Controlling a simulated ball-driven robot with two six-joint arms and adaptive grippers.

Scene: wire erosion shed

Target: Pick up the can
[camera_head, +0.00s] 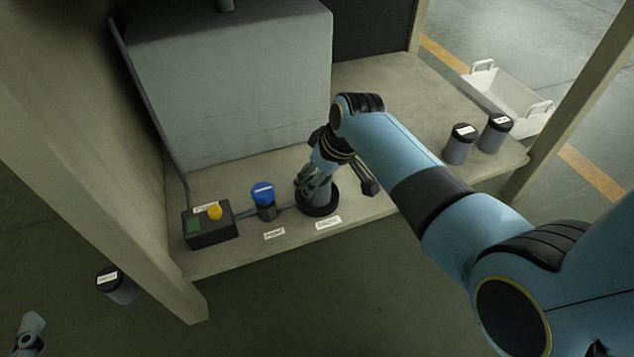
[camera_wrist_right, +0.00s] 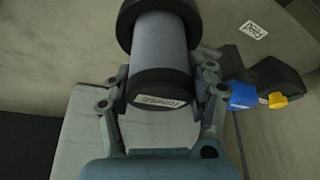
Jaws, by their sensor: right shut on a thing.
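A grey can (camera_wrist_right: 158,48) with a black labelled lid stands between the fingers of my right gripper (camera_wrist_right: 160,88) in the wrist view. The fingers press on it from both sides near the lid. In the head view my right gripper (camera_head: 314,184) is over the bench, and it mostly hides the can. The can's lower end meets a wide black ring (camera_head: 319,209), which also shows in the wrist view (camera_wrist_right: 127,20). I cannot tell whether the can is lifted. A small part of my left gripper (camera_head: 30,328) shows at the lower left corner; its jaw state is unclear.
A blue-capped knob (camera_head: 263,195) and a dark control box (camera_head: 208,228) with a yellow button stand left of the ring. Two similar cans (camera_head: 460,144) (camera_head: 494,133) stand at the bench's right end, near a white tray (camera_head: 507,94). Another can (camera_head: 117,285) is at lower left.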

